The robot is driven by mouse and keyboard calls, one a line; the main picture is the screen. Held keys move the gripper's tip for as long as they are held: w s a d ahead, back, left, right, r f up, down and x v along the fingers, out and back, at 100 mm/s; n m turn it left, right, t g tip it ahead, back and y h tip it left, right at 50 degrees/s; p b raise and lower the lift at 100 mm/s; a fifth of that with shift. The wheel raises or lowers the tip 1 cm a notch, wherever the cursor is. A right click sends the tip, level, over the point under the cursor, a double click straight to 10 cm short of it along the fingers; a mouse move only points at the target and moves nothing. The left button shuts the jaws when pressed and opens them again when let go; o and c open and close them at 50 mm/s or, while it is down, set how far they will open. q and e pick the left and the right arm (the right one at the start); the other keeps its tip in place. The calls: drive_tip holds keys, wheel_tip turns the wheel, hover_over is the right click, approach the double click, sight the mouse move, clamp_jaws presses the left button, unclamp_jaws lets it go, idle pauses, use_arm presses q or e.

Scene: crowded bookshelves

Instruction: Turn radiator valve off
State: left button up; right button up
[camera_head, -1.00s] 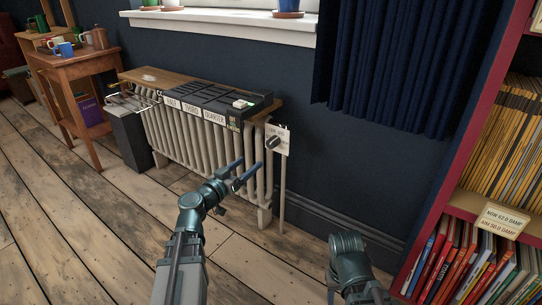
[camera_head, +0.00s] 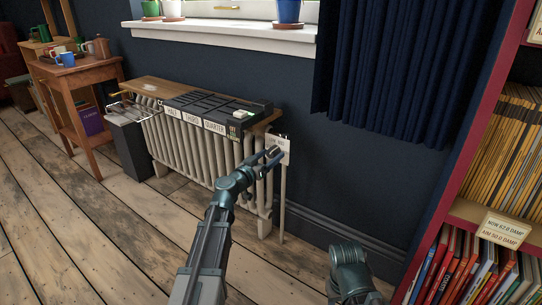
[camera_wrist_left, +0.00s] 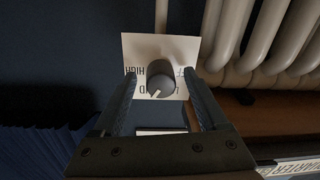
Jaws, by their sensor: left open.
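The radiator valve knob is a dark round dial with a pale pointer mark; it shows in the left wrist view (camera_wrist_left: 160,79) in front of a white label card (camera_wrist_left: 187,52). The card reads HIGH, with other lettering partly hidden, and also shows in the head view (camera_head: 286,146) on a pipe at the radiator's right end. My left gripper (camera_head: 272,155) is open at the card. In the left wrist view its two fingers (camera_wrist_left: 162,92) stand either side of the knob, with a gap visible on both sides. My right gripper is out of view; only part of that arm shows.
The pale radiator (camera_head: 195,150) has a wooden shelf above it, carrying a black tray of labelled sections (camera_head: 215,108). A dark curtain (camera_head: 385,75) hangs to the right. A red bookcase (camera_head: 440,190) stands at far right. Floor in front is clear.

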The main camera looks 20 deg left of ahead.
use_arm(q)
drive_tip(key=shift+w+d, duration=0.15)
drive_tip(key=shift+w, duration=0.3)
clamp_jaws()
